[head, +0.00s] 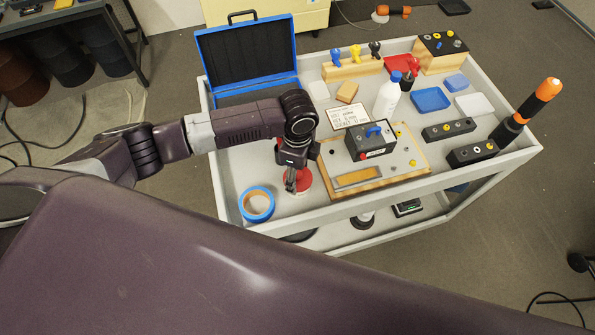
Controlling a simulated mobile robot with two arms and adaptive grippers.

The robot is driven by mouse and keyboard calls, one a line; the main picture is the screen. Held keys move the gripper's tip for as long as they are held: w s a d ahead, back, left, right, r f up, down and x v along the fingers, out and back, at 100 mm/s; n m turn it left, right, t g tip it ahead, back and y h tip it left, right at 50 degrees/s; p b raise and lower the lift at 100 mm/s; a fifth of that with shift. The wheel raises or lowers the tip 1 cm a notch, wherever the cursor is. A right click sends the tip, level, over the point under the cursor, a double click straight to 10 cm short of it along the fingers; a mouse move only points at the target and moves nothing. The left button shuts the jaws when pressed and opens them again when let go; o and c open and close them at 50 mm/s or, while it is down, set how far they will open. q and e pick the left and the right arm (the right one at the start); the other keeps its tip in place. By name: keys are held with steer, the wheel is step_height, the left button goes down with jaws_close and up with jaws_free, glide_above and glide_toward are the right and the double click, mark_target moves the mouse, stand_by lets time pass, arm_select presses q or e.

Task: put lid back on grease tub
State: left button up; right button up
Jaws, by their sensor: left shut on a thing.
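My left gripper (291,183) reaches down over the front left of the grey cart top, and its fingers are shut on a red round piece that looks like the lid (304,181). The gripper hides part of the lid. A pale edge shows just below the red, perhaps the grease tub, but it is too small and too covered to tell. I cannot tell whether lid and tub touch. My right gripper is not in view.
A blue tape roll (257,204) lies left of the gripper. A wooden board (410,157) with a dark box (370,142) is close on the right. An open blue case (248,60) stands behind. A white bottle (386,97) stands farther back. The cart's raised rim (420,185) runs along the front.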

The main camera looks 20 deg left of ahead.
arm_select(q)
steer(key=shift+f, duration=0.15)
stand_by(0.9)
steer(key=shift+p, duration=0.65)
steer(key=o, duration=1)
steer(key=o, duration=0.5)
